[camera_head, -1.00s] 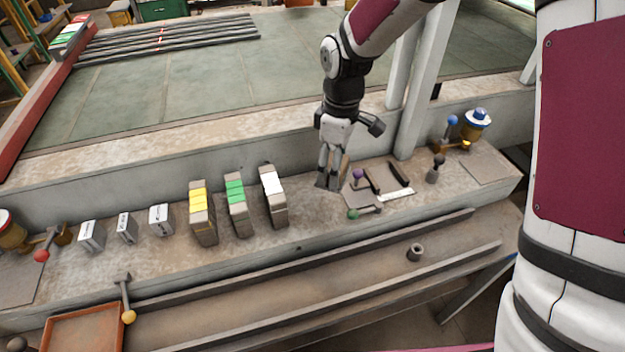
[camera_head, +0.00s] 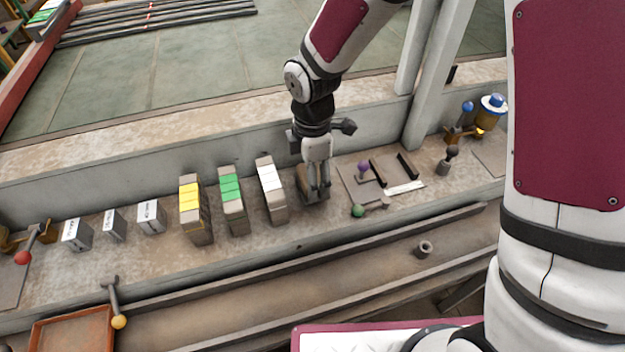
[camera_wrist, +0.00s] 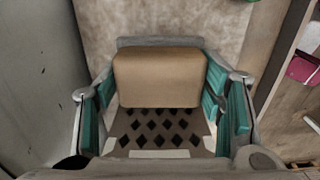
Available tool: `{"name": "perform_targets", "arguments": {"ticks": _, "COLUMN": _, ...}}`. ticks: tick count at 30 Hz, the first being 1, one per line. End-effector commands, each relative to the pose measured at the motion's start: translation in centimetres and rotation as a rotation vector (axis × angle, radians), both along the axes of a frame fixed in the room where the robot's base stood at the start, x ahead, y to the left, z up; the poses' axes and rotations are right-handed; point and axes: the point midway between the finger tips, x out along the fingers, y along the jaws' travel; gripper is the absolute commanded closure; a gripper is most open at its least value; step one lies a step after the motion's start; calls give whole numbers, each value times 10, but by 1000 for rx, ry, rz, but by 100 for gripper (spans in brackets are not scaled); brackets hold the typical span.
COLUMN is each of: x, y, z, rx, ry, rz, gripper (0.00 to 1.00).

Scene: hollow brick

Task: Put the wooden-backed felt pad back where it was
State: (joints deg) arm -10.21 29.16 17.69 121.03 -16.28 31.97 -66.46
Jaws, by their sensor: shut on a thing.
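The wooden-backed felt pad shows in the wrist view as a tan wooden block (camera_wrist: 158,77) with a grey edge behind it. It sits between the teal finger pads of my gripper (camera_wrist: 160,100), which is shut on it. In the head view my gripper (camera_head: 318,196) points down at the ledge, and the brown pad (camera_head: 306,184) shows partly behind its fingers. The pad is low, at or just above the ledge top; I cannot tell if it touches. It is just right of the white-labelled stack (camera_head: 272,192).
Green-labelled (camera_head: 232,203) and yellow-labelled (camera_head: 195,212) stacks and several small white-labelled blocks line the ledge (camera_head: 330,225) to the left. A board with a purple knob (camera_head: 363,169) and a green-knobbed lever (camera_head: 358,210) are close on the right. A trough runs in front.

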Motion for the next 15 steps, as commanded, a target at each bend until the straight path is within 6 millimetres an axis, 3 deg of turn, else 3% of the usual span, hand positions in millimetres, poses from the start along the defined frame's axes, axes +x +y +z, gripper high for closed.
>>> {"name": "perform_targets", "arguments": {"ticks": 5, "x": -1, "y": 0, "z": -23, "rx": -1, "ry": 3, "rz": 0, "gripper": 64}}
{"name": "perform_targets", "arguments": {"ticks": 15, "x": 0, "y": 0, "z": -26, "rx": 0, "ry": 1, "rz": -1, "gripper": 64}}
